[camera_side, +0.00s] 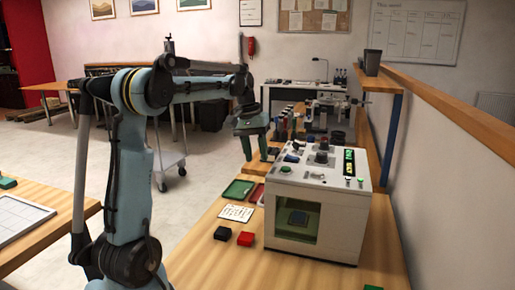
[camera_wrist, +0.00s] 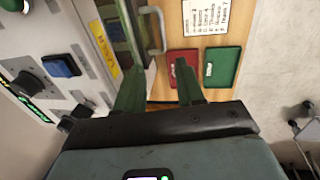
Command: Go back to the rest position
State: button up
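My gripper (camera_side: 256,153) hangs in the air above the bench, to the left of the laser marker (camera_side: 343,228). Its fingers point down. In the wrist view the two fingers of my gripper (camera_wrist: 158,72) stand apart with nothing between them, so it is open and empty. The laser marker is a white box with knobs, a green button and a lit display on top. Its green-tinted front window (camera_side: 297,235) looks closed, and a dark piece (camera_side: 298,217) shows behind it. In the wrist view the marker's panel (camera_wrist: 50,75) fills the left side, with a door handle (camera_wrist: 161,30) near my fingers.
A green tray (camera_side: 238,190) and a red tray (camera_side: 257,194) lie on the bench below my gripper, beside a printed card (camera_side: 237,213). A black block (camera_side: 222,233) and a red block (camera_side: 246,239) lie nearer. A wooden-topped partition (camera_side: 440,105) runs along the right.

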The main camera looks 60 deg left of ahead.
jog(key=w+d+r+n+t+y, duration=0.1)
jog(key=w+d+r+t+y, duration=0.2)
jog(key=w+r, duration=0.35)
jog(key=w+d+r+t+y, duration=0.2)
jog(key=w+d+r+t, duration=0.1)
jog(key=w+r+t, duration=0.3)
jog(key=w+d+r, duration=0.2)
jog(key=d, duration=0.3)
jog(key=s+d+f+m+h, duration=0.1)
jog(key=s+d, duration=0.1)
jog(key=s+d+f+m+h, duration=0.1)
jog(key=d+f, duration=0.1)
jog(key=d, duration=0.1)
jog(key=s+d+f+m+h, duration=0.1)
jog(key=s+d+f, duration=0.1)
jog(key=d, duration=0.1)
jog(key=shift+s+d+m, duration=0.25)
jog(key=shift+s+m, duration=0.05)
jog(key=shift+m, duration=0.1)
jog(key=s+d+f+m+g+h, duration=0.2)
jog(key=s+d+f+m, duration=0.2)
jog(key=s+d+f, duration=0.35)
jog(key=s+f+m+g+y, duration=0.1)
jog(key=s+f+m, duration=0.1)
jog(key=s+f, duration=0.5)
jog(key=shift+s+a+f+m+g, duration=0.2)
jog(key=shift+s+a+m+g, duration=0.1)
jog(key=shift+s+a, duration=0.1)
